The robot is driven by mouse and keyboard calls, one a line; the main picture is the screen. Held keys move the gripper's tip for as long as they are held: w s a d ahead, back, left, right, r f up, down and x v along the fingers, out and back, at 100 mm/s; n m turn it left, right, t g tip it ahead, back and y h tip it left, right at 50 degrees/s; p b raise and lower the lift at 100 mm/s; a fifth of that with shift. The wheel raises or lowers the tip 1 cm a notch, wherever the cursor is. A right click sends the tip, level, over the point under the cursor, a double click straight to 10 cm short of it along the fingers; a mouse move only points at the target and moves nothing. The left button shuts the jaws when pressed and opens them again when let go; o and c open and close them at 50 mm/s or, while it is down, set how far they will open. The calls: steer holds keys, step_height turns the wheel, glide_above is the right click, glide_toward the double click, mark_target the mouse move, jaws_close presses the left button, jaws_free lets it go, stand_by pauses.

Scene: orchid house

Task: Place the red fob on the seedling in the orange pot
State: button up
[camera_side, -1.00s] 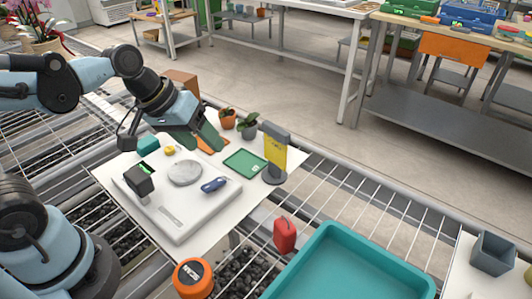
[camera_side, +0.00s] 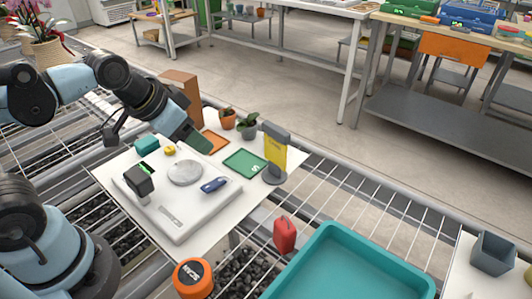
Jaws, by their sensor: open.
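The seedling in the orange pot (camera_side: 228,118) stands upright at the back of the white work sheet, beside a second seedling in a grey pot (camera_side: 248,125). A small red object with a narrow top (camera_side: 285,232), which may be the red fob, stands near the left edge of the teal tray. My gripper (camera_side: 198,142) is open, pointing down and right over the back of the sheet, left of the orange pot and beside a flat orange square (camera_side: 215,141). Its fingers are partly seen edge-on, and I see nothing between them.
A white scale (camera_side: 175,212) with a round grey plate and a dark blue device (camera_side: 214,185) sits mid-sheet. A green square (camera_side: 245,163) and a yellow sign on a stand (camera_side: 275,155) lie right. A brown box (camera_side: 182,90) is behind my gripper.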

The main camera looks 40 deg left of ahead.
steer(key=w+d+m+g+h, duration=0.1)
steer(key=w+d+m+g, duration=0.15)
steer(key=d+m, duration=0.75)
steer(key=m+g, duration=0.5)
steer(key=m, duration=0.5)
glide_above(285, 226)
steer(key=a, duration=0.1)
steer(key=shift+w+f+t, duration=0.2)
steer(key=shift+f+t, duration=0.05)
steer(key=shift+f, duration=0.55)
steer(key=f, duration=0.6)
steer(key=shift+s+d+f, duration=0.15)
steer(key=shift+d+f, duration=0.1)
steer(key=shift+d, duration=0.1)
steer(key=shift+d+f, duration=0.1)
steer(key=shift+f, duration=2.65)
steer(key=c, duration=1.1)
